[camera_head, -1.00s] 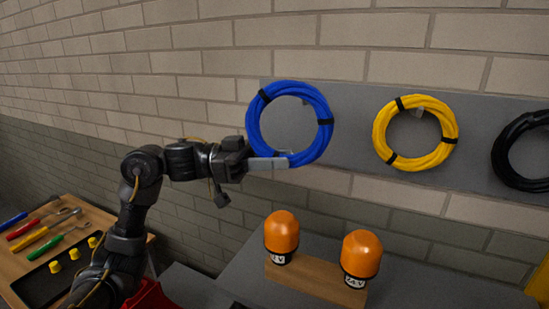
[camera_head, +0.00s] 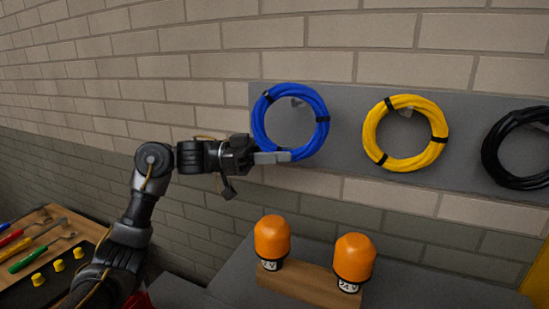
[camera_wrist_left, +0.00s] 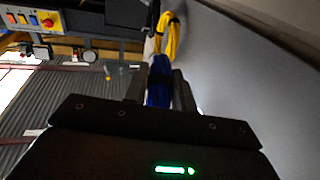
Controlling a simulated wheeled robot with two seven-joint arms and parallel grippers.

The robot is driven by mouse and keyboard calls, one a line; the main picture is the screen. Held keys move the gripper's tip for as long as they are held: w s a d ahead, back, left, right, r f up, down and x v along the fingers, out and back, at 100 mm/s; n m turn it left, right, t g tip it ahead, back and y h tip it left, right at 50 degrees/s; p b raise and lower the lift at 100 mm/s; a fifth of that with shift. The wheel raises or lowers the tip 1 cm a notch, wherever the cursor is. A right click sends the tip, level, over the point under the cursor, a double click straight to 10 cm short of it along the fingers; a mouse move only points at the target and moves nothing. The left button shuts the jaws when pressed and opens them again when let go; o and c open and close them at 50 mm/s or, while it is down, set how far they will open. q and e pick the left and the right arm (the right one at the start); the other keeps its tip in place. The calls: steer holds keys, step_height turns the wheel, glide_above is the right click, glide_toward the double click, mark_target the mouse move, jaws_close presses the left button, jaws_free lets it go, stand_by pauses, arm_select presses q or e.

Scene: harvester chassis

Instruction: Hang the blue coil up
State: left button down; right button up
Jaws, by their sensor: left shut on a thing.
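The blue coil (camera_head: 319,137) is a ring with black straps, upright in front of the left end of the grey wall panel (camera_head: 350,105). A small grey hook (camera_head: 299,102) shows through its opening, below the upper rim; I cannot tell whether the coil touches it. My left gripper (camera_head: 284,157) is shut on the coil's lower rim. In the left wrist view, the blue coil (camera_wrist_left: 158,93) sits between my two fingers (camera_wrist_left: 158,90). My right gripper is out of view.
A yellow coil (camera_head: 440,126) and a black coil (camera_head: 491,152) hang farther right on the panel. Below, two orange-capped items (camera_head: 272,238) (camera_head: 354,258) stand on a wooden block (camera_head: 310,281). Tools lie on a wooden table (camera_head: 53,211) at lower left.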

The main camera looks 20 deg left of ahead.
arm_select(q)
steer(key=shift+w+d, duration=0.1)
steer(key=shift+w, duration=1.15)
steer(key=shift+w+f+p, duration=0.2)
steer(key=shift+w, duration=0.4)
steer(key=shift+w+f+p, duration=0.15)
steer(key=shift+w, duration=0.4)
steer(key=shift+w+f, duration=0.1)
steer(key=c, duration=1.1)
jaws_free()
steer(key=shift+d+f, duration=0.1)
steer(key=shift+f, duration=0.05)
